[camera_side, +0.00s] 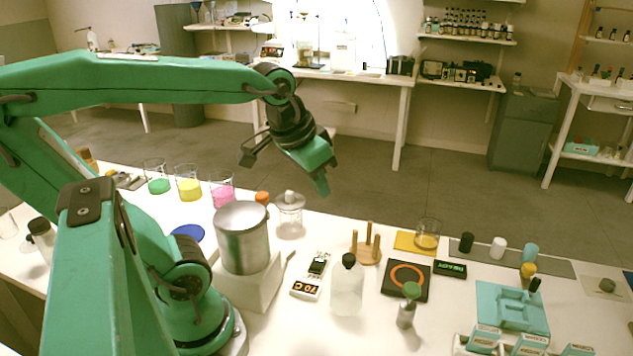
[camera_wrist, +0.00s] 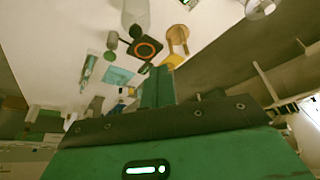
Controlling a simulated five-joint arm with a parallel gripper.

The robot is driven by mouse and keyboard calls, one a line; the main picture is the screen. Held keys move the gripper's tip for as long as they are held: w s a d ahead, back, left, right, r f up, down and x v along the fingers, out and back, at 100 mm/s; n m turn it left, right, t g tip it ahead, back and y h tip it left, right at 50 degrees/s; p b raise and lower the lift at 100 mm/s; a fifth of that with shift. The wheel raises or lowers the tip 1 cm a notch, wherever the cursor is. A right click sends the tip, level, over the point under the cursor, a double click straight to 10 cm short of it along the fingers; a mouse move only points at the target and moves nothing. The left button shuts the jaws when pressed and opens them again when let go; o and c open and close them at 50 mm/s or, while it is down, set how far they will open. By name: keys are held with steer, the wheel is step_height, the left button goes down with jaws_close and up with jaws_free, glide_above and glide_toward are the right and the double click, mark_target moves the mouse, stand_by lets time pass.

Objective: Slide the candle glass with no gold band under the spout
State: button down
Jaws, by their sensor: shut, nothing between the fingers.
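Three clear glasses stand in a row at the back left: one with green contents (camera_side: 159,186), one with yellow (camera_side: 189,190) and one with pink (camera_side: 222,196). Another glass (camera_side: 427,236) with amber contents stands on a yellow mat. I cannot make out a gold band on any of them. A steel pot (camera_side: 242,238) sits on a white base (camera_side: 250,287); a spout is not clearly visible. My gripper (camera_side: 322,187) is shut and empty, high above the back edge of the table, right of the glass row. Its closed fingers (camera_wrist: 158,85) show in the wrist view.
A lidded glass jar (camera_side: 289,215) stands right of the pot. A wooden peg stand (camera_side: 367,252), a clear bottle with a black cap (camera_side: 347,290) and a black pad with an orange ring (camera_side: 406,280) are farther right. A blue disc (camera_side: 187,232) lies left of the pot.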

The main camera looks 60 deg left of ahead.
steer(key=w+a+f+n+g, duration=0.2)
steer(key=w+a+n+g, duration=0.2)
steer(key=w+a, duration=1)
steer(key=s+a+f+n+g+h, duration=0.1)
steer(key=a+f+n, duration=0.1)
steer(key=a+f, duration=0.5)
steer(key=a+f+n+g+h, duration=0.1)
steer(key=a+f+n, duration=0.1)
steer(key=a+f, duration=0.5)
steer(key=a, duration=0.6)
steer(key=shift+s+a+g, duration=0.3)
steer(key=shift+s, duration=0.1)
steer(key=shift+f, duration=0.2)
steer(key=x, duration=0.6)
steer(key=d+x, duration=0.1)
steer(key=x, duration=0.3)
steer(key=shift+s+r, duration=0.2)
steer(key=shift+s, duration=0.1)
steer(key=shift+s+d, duration=1.1)
